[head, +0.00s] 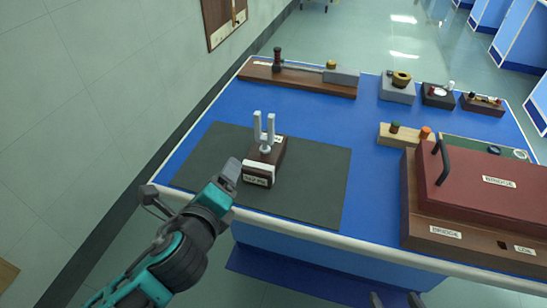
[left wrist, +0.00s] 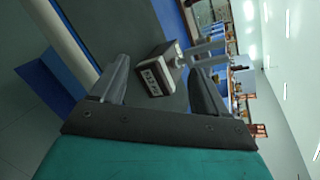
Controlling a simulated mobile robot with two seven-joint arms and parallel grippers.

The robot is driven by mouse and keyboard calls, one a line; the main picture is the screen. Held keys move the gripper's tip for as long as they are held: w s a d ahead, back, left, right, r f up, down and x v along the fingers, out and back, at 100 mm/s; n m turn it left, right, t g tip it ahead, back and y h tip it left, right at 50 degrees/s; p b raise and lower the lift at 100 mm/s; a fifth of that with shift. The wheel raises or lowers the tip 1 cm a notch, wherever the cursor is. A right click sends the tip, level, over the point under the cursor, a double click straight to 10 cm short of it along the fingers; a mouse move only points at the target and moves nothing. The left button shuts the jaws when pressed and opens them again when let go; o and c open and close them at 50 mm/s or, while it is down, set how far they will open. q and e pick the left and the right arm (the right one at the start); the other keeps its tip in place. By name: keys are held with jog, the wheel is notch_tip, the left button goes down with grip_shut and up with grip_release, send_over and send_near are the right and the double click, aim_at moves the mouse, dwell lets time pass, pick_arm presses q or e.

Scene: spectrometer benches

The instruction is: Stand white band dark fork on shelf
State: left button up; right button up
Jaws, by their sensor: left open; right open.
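The tuning fork (head: 264,133) has pale grey prongs and stands upright on a dark brown box (head: 265,173) with a white band and a label. The box rests on the dark mat (head: 315,190). In the left wrist view the fork (left wrist: 207,52) and its box (left wrist: 158,76) show ahead of my open left gripper (left wrist: 158,68), between the lines of its fingers. In the head view the left gripper (head: 231,172) is close to the box's near left side. My right gripper (head: 396,299) is open and empty at the bottom edge. I cannot identify a shelf.
The blue bench (head: 368,150) bears a red-topped case (head: 478,182) at right. A long wooden base (head: 300,81) and several small instruments stand along the back. A wooden board (head: 222,20) hangs on the wall. The mat around the box is clear.

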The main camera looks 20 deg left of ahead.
aim_at(265, 137)
pick_arm(q)
jog(key=w+d+r+m+t+h, duration=0.25)
jog(key=d+r+m+t, duration=0.2)
jog(key=m, duration=0.75)
jog(key=shift+g, duration=0.25)
jog(key=w, duration=0.4)
jog(key=w+r, duration=0.1)
jog(key=w, duration=0.1)
jog(key=shift+w+a, duration=0.25)
jog(key=shift+w, duration=0.1)
jog(key=shift+w+d+f, duration=0.1)
jog(key=shift+w, duration=1.3)
jog(key=shift+w+d+f, duration=0.1)
jog(key=shift+w, duration=1.25)
grip_shut()
